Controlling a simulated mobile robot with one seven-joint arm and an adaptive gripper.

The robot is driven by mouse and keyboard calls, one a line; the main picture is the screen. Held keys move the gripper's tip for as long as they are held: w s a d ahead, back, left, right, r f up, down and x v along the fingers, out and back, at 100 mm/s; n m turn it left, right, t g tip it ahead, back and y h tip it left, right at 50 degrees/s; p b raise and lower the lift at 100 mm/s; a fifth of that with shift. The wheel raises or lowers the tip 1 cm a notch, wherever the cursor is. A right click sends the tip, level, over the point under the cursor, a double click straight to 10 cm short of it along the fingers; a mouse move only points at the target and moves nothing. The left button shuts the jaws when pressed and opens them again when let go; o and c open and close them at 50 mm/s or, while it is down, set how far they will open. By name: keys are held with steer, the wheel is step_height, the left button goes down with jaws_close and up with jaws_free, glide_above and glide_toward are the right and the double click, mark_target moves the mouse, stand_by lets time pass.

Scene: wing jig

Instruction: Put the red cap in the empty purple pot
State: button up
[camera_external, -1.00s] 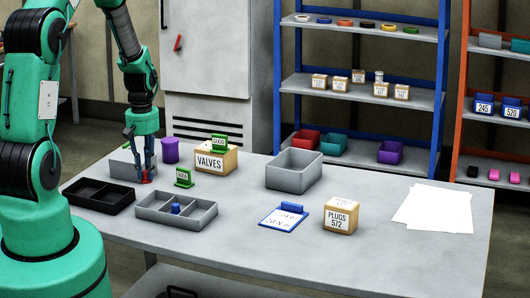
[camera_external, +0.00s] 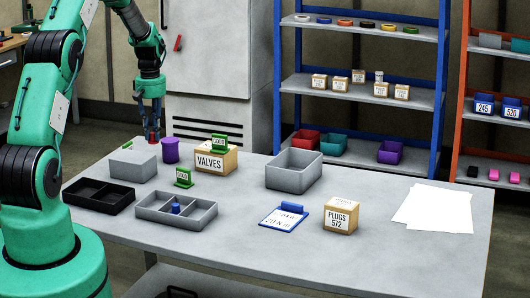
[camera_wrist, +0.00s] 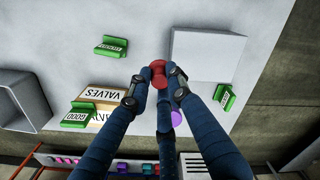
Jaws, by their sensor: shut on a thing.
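My gripper (camera_external: 152,132) is shut on the red cap (camera_external: 153,139) and holds it above the far left part of the table. In the wrist view the red cap (camera_wrist: 158,70) sits between the fingertips (camera_wrist: 158,82). The purple pot (camera_external: 170,152) stands upright on the table, just right of the cap and lower in the external view. In the wrist view the purple pot (camera_wrist: 177,118) is partly hidden behind my fingers. I cannot see inside the pot.
A black tray (camera_external: 98,207), a grey divided tray (camera_external: 147,214) with a blue piece, and a grey bin (camera_external: 294,176) are on the table.

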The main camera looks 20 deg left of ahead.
steer(key=shift+w+r, duration=0.1)
steer(key=shift+w, duration=0.15)
steer(key=b, duration=0.2)
glide_above(170, 139)
steer(key=shift+s+f, duration=0.15)
steer(key=shift+f, duration=0.65)
stand_by(0.4)
steer(key=shift+f+b, duration=0.55)
steer(key=shift+f, duration=1.15)
steer(key=shift+d+f, duration=0.1)
steer(key=shift+f, duration=0.05)
steer(key=o, duration=0.9)
steer(key=shift+c, duration=0.2)
